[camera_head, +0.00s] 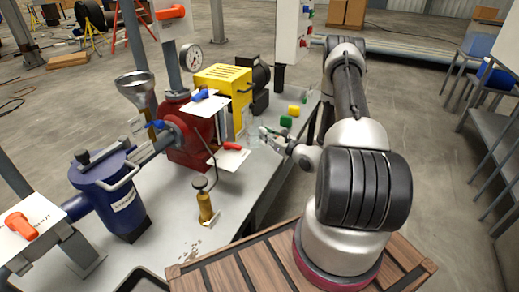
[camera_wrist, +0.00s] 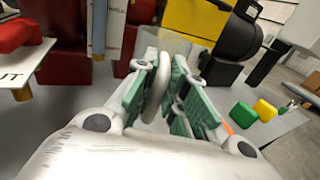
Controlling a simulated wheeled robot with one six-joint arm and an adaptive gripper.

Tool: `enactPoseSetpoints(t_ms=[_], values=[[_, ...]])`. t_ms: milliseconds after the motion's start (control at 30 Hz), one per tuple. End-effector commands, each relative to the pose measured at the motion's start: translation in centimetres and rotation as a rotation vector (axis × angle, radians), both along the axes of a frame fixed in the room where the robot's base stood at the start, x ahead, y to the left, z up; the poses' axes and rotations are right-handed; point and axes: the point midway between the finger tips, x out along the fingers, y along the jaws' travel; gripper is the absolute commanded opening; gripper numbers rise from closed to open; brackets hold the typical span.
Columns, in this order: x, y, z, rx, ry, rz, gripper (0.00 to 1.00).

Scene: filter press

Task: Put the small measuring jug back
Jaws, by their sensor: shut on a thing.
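The small measuring jug (camera_wrist: 172,42) is clear and hard to make out. In the wrist view it is just beyond my fingertips, with its pale curved handle between the green finger pads. My gripper (camera_wrist: 168,85) is shut on this handle. In the head view my gripper (camera_head: 268,134) is over the right edge of the bench, to the right of the red press part. The jug is only a faint clear shape there, and I cannot tell whether its base touches the bench.
A green block (camera_head: 286,121) and a yellow block (camera_head: 294,110) lie on the bench (camera_head: 165,245). The yellow pump guard (camera_head: 224,80), red press body (camera_head: 185,150), gauge (camera_head: 190,57) and brass-coloured fitting (camera_head: 205,207) stand nearby. A red-handled plate (camera_head: 230,158) juts out close to my gripper.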

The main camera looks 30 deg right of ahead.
Motion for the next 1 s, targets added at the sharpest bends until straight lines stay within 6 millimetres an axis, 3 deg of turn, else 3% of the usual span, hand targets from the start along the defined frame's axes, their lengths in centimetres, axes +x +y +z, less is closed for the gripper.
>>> enactPoseSetpoints(t_ms=[500,867,900,1000], values=[[0.0,0.0,-6.3,0.001,-0.002,0.0,0.0],[0.0,0.0,-6.8,0.0,-0.002,0.0,0.0],[0.0,0.0,-6.9,0.0,-0.001,0.0,0.15],[0.0,0.0,-6.8,0.0,-0.001,0.0,0.33]])
